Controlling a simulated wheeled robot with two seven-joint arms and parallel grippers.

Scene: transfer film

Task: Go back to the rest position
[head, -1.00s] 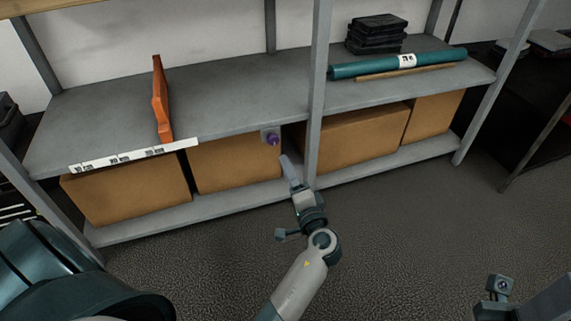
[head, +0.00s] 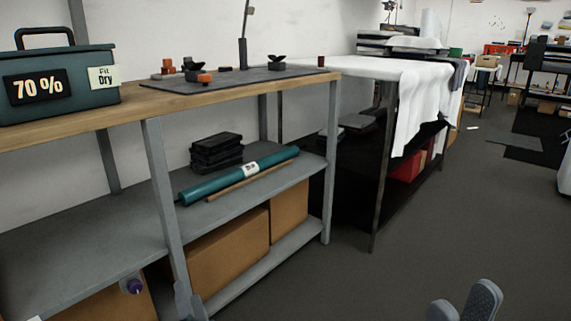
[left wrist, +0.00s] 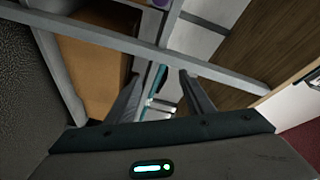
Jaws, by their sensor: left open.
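My left gripper (left wrist: 160,92) is open in the left wrist view, with its two dark fingers apart and nothing between them. In the head view, only grey finger parts of my left gripper (head: 188,302) show at the bottom edge, close to the shelf's front post. My right gripper (head: 464,302) shows at the bottom right of the head view, over the floor. Its two grey fingertips stand apart, with nothing seen between them. The rest of both arms is out of the head view.
The grey shelf rack (head: 157,190) stands at left, holding a teal roll (head: 225,182), black boxes (head: 216,153) and cardboard boxes (head: 230,255). A teal case (head: 60,100) sits on its wooden top. A purple-tipped part (head: 133,287) is low left.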

